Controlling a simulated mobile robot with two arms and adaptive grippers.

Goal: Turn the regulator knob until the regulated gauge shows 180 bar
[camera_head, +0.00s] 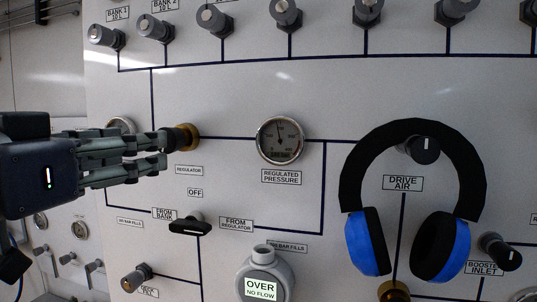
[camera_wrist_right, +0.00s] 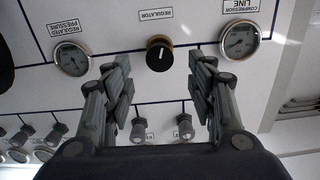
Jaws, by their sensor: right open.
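The regulator knob (camera_head: 187,137) has a brass collar and dark grip on the white panel, at left in the head view. In the upside-down wrist view the knob (camera_wrist_right: 159,55) shows a white mark and sits centred just beyond the fingertips. My right gripper (camera_head: 167,152) comes in from the left edge, open, its fingertips close to the knob. In the wrist view the gripper (camera_wrist_right: 160,77) has wide-spread fingers with nothing between them; contact cannot be told. The regulated pressure gauge (camera_head: 280,140) has its needle near straight up; its numbers are too small to read. My left gripper is out of view.
Blue-and-black headphones (camera_head: 464,247) hang on the right, near the drive air knob (camera_head: 424,150). A black-handled valve (camera_head: 190,227) lies below the regulator. Several grey knobs line the top. The compressor line gauge (camera_wrist_right: 240,39) is beside the right finger.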

